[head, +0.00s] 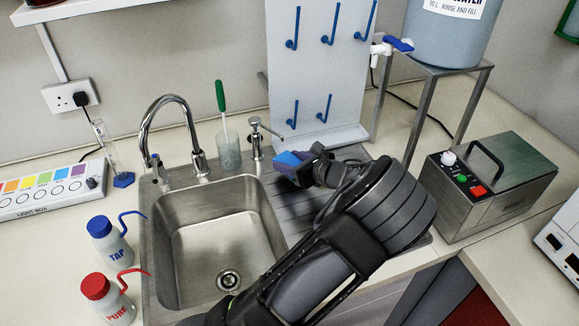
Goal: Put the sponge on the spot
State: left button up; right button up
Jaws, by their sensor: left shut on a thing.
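The sponge (288,160) is a small blue block with a darker side, just right of the soap pump. My left gripper (299,168) is shut on it at the left edge of the ribbed drainboard (287,197). I cannot tell whether the sponge touches the surface below it. My left forearm and wrist hide much of the drainboard. I cannot make out a marked spot; it may be hidden. My right gripper is not in view.
The steel sink (216,232) is empty, with a curved tap (160,120) behind it. A beaker with a green-handled brush (229,150) and a soap pump (256,140) stand nearby. A pegboard (325,70) rises behind. A steel box (485,185) stands right, wash bottles (108,240) left.

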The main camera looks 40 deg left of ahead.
pick_arm(q)
jog(key=shift+f, duration=0.75)
jog(key=shift+w+a+f+p, duration=0.1)
jog(key=shift+f+p, duration=0.2)
jog(key=shift+p, duration=0.15)
jog(key=shift+w+f, duration=0.1)
jog(key=shift+f, duration=0.2)
jog(key=shift+f, duration=0.2)
jog(key=o, duration=1.3)
jog(key=shift+r, duration=0.15)
